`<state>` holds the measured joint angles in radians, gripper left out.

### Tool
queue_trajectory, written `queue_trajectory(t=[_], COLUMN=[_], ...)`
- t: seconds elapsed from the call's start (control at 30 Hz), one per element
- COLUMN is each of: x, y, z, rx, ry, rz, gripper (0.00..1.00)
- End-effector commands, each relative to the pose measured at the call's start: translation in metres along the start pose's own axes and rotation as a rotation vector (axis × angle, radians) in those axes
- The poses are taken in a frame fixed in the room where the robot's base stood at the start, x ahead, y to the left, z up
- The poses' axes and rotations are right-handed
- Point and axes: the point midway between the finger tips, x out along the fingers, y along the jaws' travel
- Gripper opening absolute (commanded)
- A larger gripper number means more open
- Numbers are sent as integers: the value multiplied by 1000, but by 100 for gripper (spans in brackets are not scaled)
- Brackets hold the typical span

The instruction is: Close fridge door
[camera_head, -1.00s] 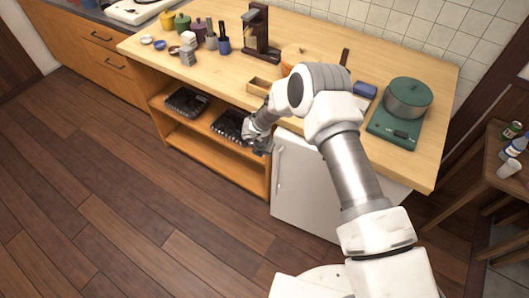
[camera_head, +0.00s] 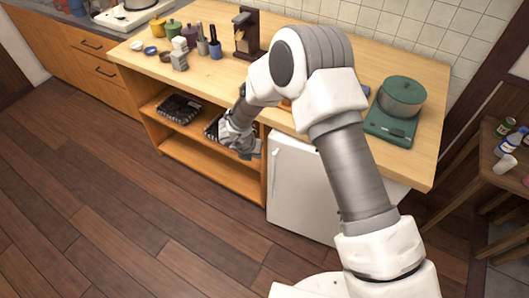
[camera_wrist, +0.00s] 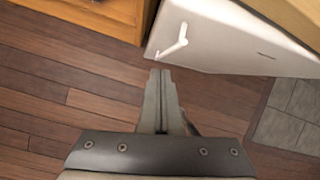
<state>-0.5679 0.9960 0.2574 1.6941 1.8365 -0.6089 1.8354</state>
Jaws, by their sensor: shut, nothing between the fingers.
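The white fridge (camera_head: 298,190) stands under the right part of the wooden counter, its door front facing the floor area. My arm crosses in front of part of it. The door looks about in line with the counter front; I cannot tell whether a small gap is left. In the wrist view the white door (camera_wrist: 225,42) fills the upper right, with its light handle (camera_wrist: 182,42) near the left edge. My gripper (camera_head: 248,152) is beside the door's handle side, before the open shelves. In the wrist view its fingers (camera_wrist: 160,75) are together and empty, pointing just below the handle, apart from it.
The wooden counter (camera_head: 440,95) carries a green scale with a pot (camera_head: 400,98), a coffee maker (camera_head: 247,35) and small jars. Black trays (camera_head: 179,107) lie on the open shelf. A side table with bottles stands at right. The wooden floor (camera_head: 110,190) is clear.

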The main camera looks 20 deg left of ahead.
Motion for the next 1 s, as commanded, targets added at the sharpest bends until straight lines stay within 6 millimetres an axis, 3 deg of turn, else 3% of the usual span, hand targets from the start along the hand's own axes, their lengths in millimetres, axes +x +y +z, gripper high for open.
queue_trajectory(t=[0.03, 0.1, 0.37, 0.7, 1.0], x=[16, 24, 34, 18, -2], y=[3, 2, -5, -3, -2], z=[-16, -28, -50, -64, -66], rx=[-91, -222, -665, -1121, -1279], ry=[-33, -83, -276, -516, -611], rz=[-27, -74, -259, -513, -632], gripper=[0, 0, 0, 0, 0])
